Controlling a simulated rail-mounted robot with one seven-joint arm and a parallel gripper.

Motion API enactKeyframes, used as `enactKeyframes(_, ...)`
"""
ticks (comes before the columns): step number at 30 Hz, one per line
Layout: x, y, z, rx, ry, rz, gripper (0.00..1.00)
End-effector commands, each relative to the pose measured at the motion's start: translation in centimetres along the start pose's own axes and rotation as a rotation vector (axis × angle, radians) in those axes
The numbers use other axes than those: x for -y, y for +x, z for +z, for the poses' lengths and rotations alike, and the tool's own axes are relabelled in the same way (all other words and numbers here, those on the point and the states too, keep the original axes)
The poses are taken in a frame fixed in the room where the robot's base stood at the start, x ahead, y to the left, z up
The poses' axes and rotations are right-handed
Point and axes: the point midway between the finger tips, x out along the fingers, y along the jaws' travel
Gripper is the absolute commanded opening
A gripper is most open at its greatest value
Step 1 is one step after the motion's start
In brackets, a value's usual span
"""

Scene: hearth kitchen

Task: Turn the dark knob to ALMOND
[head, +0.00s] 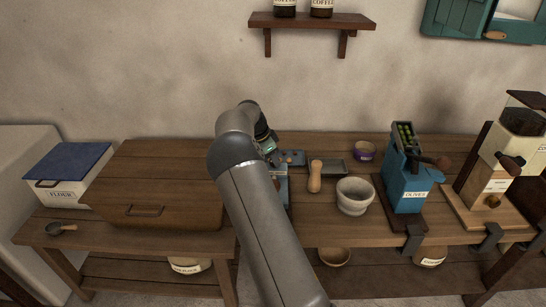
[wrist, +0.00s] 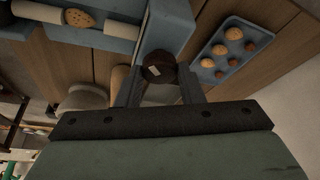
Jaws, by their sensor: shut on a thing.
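In the wrist view the dark round knob (wrist: 157,62) sits at the end of a blue machine (wrist: 172,25), with a small pale mark on its face. My gripper (wrist: 160,80) has its two fingers shut on the knob, one on each side. The ALMOND marking is not readable in either view. In the head view my arm covers most of the blue machine (head: 283,188), and the knob is hidden. My gripper (head: 268,150) shows only partly there, above the machine.
A blue tray (wrist: 255,42) with several round brown pieces lies beside the machine. In the head view a wooden-handled tool (head: 315,177), a pale mortar (head: 354,196) and a blue olive device (head: 405,180) stand to the right. A wooden box (head: 150,185) stands left.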

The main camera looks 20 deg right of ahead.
Motion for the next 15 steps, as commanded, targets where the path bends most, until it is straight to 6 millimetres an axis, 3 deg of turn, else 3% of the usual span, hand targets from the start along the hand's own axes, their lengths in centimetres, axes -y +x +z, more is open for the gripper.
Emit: enactKeyframes(15, 0.04, 0.01, 0.07, 0.002, 0.041, 0.017, 0.11)
